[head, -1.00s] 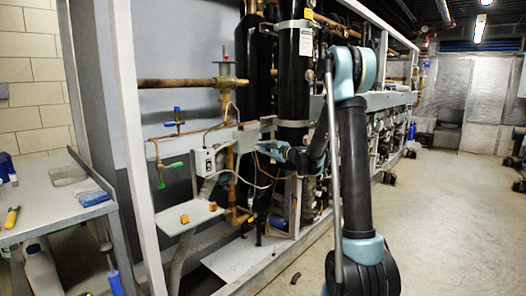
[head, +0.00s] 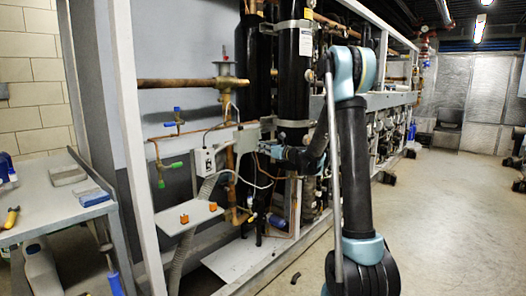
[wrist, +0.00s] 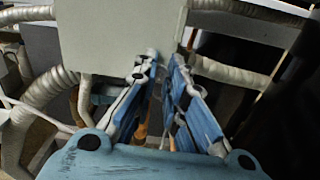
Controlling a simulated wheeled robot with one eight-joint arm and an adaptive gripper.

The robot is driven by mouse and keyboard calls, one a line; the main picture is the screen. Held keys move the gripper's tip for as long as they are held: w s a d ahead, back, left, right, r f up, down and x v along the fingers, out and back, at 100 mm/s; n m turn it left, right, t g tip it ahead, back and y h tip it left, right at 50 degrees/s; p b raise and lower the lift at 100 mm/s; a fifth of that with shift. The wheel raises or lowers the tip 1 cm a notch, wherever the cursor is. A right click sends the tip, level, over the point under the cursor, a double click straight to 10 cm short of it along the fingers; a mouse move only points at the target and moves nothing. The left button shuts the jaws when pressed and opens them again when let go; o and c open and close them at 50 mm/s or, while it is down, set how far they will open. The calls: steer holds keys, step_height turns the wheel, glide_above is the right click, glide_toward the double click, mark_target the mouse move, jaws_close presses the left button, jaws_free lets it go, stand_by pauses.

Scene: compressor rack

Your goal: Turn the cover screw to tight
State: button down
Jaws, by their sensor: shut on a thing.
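My gripper (head: 264,147) reaches left from the arm to a small grey box (head: 247,138) on the rack rail in the head view. In the wrist view the two blue-padded fingers of my gripper (wrist: 166,62) meet the lower edge of the grey box (wrist: 115,38). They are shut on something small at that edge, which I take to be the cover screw. The screw itself is hidden between the fingertips, so I cannot tell how far it is turned.
A white switch box (head: 203,162) with a ribbed grey hose stands left of the grey box. Copper pipes and black cylinders (head: 296,70) crowd behind. A small shelf (head: 190,218) with orange parts juts out below.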

steer(key=shift+f+m, duration=0.1)
steer(key=shift+m, duration=0.5)
steer(key=c, duration=1.6)
jaws_free()
steer(key=v, duration=1.2)
